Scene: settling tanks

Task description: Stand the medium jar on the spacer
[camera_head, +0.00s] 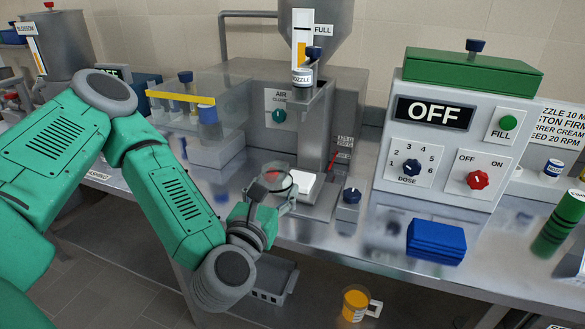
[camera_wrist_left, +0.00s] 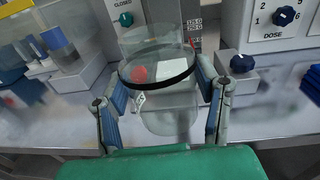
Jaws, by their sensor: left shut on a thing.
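My left gripper (camera_head: 268,197) is shut on a clear glass jar with a dark rim (camera_head: 287,182). In the left wrist view the jar (camera_wrist_left: 165,112) is between the two fingers (camera_wrist_left: 158,98), its round rim facing up toward the camera. A white square block (camera_head: 303,187), which looks like the spacer, lies on the grey filling-machine base under the nozzle (camera_head: 302,76). It shows partly through the jar in the left wrist view (camera_wrist_left: 176,69). The jar is just in front and to the left of it. Whether its bottom touches anything is hidden. My right gripper is out of view.
A control box (camera_head: 455,130) reading OFF stands to the right. A blue folded stack (camera_head: 435,241) and a green cylinder (camera_head: 558,226) are on the steel bench. A small knob box (camera_head: 350,198) is right of the white block. A yellow-topped clear guard (camera_head: 180,98) stands left.

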